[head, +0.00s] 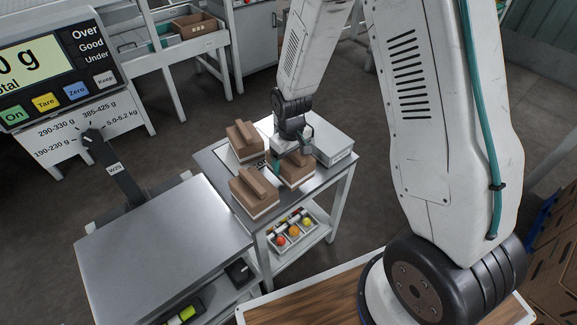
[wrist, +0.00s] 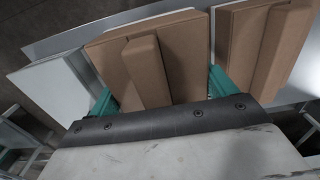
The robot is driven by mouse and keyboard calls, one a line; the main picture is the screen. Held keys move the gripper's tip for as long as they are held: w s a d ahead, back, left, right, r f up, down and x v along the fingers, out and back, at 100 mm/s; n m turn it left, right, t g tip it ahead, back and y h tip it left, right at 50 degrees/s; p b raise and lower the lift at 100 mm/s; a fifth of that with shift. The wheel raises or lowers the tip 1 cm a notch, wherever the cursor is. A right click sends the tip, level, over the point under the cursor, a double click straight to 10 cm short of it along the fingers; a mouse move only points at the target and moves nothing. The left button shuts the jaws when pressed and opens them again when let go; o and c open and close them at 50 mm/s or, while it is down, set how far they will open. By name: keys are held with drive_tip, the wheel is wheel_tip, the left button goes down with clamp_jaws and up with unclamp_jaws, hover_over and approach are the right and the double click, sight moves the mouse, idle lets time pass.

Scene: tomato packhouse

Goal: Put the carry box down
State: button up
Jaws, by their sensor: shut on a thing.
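The carry box I hold is a brown box with a raised ridge along its top (head: 298,176), over the small grey table (head: 210,163). My gripper (head: 291,153) is shut on it from above. In the wrist view the box (wrist: 185,62) lies between the two teal fingers (wrist: 162,90), one at each side. The box looks level and low, close to the tabletop. Its underside is hidden, so I cannot tell whether it touches the table.
Two similar brown boxes stand on the same table, one behind left (head: 245,141) and one in front left (head: 254,193). A white box (head: 335,148) sits close on the right. A tray with coloured tomatoes (head: 294,233) is on the lower shelf. A steel bench (head: 160,245) stands left.

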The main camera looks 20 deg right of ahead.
drive_tip(key=shift+f, duration=2.1)
drive_tip(key=shift+f, duration=0.1)
drive_tip(key=o, duration=1.1)
drive_tip(key=shift+c, duration=0.2)
